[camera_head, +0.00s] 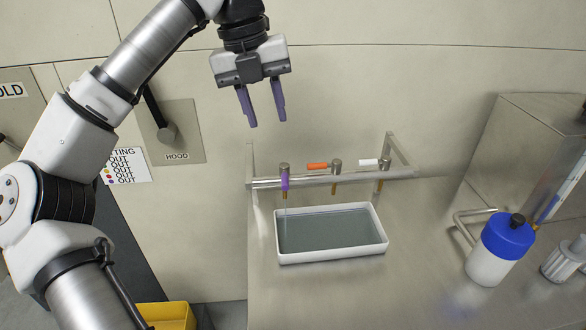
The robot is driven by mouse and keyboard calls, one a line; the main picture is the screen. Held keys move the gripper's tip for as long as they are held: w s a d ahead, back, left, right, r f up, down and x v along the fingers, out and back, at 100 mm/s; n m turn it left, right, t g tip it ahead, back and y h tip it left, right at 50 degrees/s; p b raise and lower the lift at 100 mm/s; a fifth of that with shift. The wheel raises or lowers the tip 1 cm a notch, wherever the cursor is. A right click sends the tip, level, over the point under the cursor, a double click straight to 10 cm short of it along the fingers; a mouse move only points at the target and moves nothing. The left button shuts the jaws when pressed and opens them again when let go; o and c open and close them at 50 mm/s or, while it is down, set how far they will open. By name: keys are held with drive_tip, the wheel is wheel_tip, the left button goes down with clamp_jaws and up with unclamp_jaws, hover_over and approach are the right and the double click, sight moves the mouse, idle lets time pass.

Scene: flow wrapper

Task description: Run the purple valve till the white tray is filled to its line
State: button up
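The purple valve (285,183) is at the left end of a metal rail, its handle pointing down. A thin pale streak, which looks like a stream, runs from its spout into the left of the white tray (335,256). The tray stands on the steel counter under the rail and holds grey-looking liquid over its whole floor. I cannot make out a fill line or the exact level. My gripper (267,122) is open and empty, fingers apart and pointing down, above and behind the purple valve, touching nothing.
An orange-handled valve (317,166) and a white-handled valve (368,162) share the rail, their handles lying sideways. A blue-capped bottle (490,265) and a steel box (530,135) stand at right. A HOOD lever (166,132) is on the wall. The counter before the tray is clear.

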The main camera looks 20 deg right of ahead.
sight(284, 179)
drive_tip(key=f, duration=0.4)
drive_tip(key=d+f+p, duration=0.1)
drive_tip(key=f, duration=0.4)
drive_tip(key=d+f+p, duration=0.1)
drive_tip(key=f, duration=0.3)
drive_tip(key=shift+s+d+f, duration=0.15)
drive_tip(key=shift+s+d, duration=0.05)
drive_tip(key=shift+s, duration=0.15)
drive_tip(key=shift+c, duration=0.3)
clamp_jaws()
